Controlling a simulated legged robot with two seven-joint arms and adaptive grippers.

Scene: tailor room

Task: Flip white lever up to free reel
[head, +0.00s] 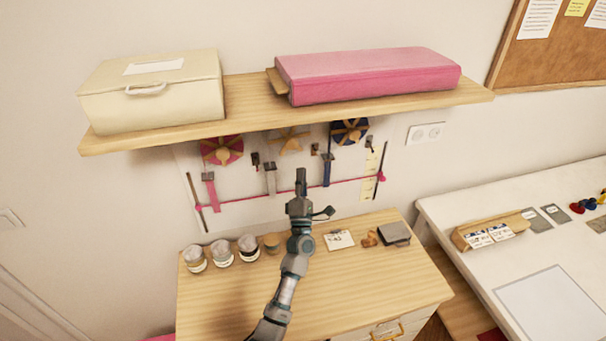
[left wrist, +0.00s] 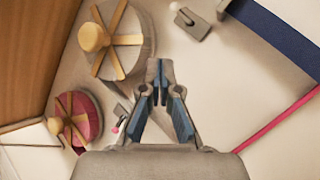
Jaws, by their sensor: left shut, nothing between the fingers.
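A small lever with a white tip (left wrist: 188,20) sits on a grey mount on the wall panel at the top of the left wrist view. In the head view it appears as a small part (head: 315,149) right of the cream reel (head: 288,140). The cream reel also shows in the left wrist view (left wrist: 124,57), left of the lever. My left gripper (head: 301,175) is shut and empty in front of the panel. Its closed fingertips (left wrist: 160,74) are apart from the lever in the left wrist view. My right gripper is not in view.
A pink reel (head: 221,151) and a blue reel (head: 349,131) hang either side of the cream one. A shelf (head: 245,98) with a cream box (head: 155,95) and a pink box (head: 370,74) overhangs the panel. Jars stand on the cabinet (head: 235,295) below.

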